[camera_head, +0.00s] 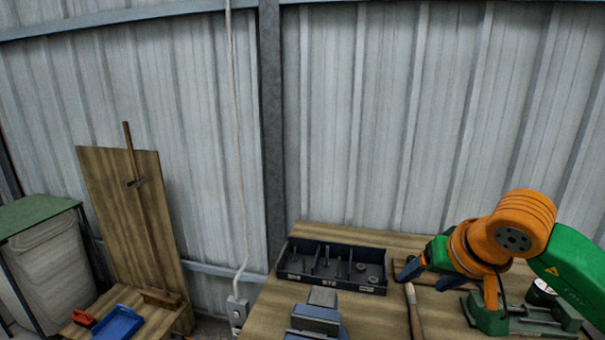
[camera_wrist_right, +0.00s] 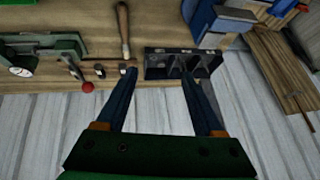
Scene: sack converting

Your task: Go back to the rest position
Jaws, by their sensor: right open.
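My right gripper (camera_head: 428,276) is open over the back of the wooden bench, to the right of the dark divided tray (camera_head: 330,284). Its orange and green arm comes in from the right. In the right wrist view the two blue fingers (camera_wrist_right: 161,77) are spread apart with nothing between them. The tray (camera_wrist_right: 157,73) lies beyond the fingertips there. My left gripper is in neither view.
A blue vise (camera_head: 318,316) stands at the bench front. A wooden-handled tool (camera_head: 413,308) and a green device (camera_head: 488,320) lie right of it. The corrugated wall (camera_head: 380,120) rises behind. A blue tray (camera_head: 118,323) and a leaning board (camera_head: 105,190) are at left.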

